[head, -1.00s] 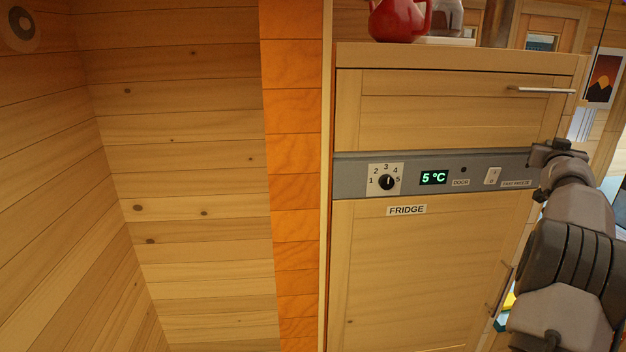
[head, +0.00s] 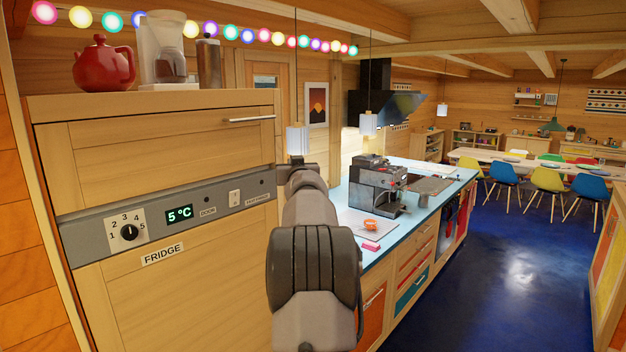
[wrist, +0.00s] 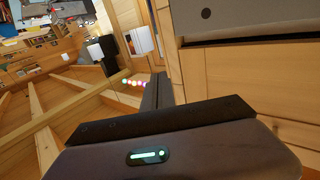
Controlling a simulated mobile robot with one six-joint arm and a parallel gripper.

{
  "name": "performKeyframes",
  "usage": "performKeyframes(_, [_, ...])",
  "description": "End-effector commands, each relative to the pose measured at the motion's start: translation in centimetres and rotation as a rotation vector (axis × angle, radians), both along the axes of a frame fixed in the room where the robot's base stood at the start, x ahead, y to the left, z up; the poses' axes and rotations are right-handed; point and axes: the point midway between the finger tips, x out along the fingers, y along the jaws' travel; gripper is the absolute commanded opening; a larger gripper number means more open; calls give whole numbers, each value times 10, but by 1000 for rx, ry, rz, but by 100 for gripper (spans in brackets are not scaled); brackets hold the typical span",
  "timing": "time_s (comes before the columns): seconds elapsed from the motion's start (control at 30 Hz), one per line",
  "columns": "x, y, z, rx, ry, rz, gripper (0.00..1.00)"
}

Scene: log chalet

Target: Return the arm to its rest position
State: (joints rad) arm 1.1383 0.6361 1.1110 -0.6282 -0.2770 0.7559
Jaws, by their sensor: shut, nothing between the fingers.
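My arm rises from the bottom middle of the head view. My gripper (head: 300,168) is at its top end, just right of the fridge's control strip in the picture; I cannot tell the gap to the fridge. In the wrist view my gripper (wrist: 158,92) shows as dark fingers beyond a dark bar, shut with nothing between them. A green light glows on its housing.
Pendant lamps (head: 298,140) hang nearby. Blue floor (head: 500,275) lies clear at right.

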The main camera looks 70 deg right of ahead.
Motion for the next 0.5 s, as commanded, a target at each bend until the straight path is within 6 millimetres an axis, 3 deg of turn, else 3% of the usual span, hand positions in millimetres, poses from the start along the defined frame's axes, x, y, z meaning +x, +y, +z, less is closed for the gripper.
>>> performKeyframes(0.23, [-53, 17, -2, 3, 2, -2, 0])
performKeyframes(0.5, [-66, 24, -4, 5, 1, 1, 0])
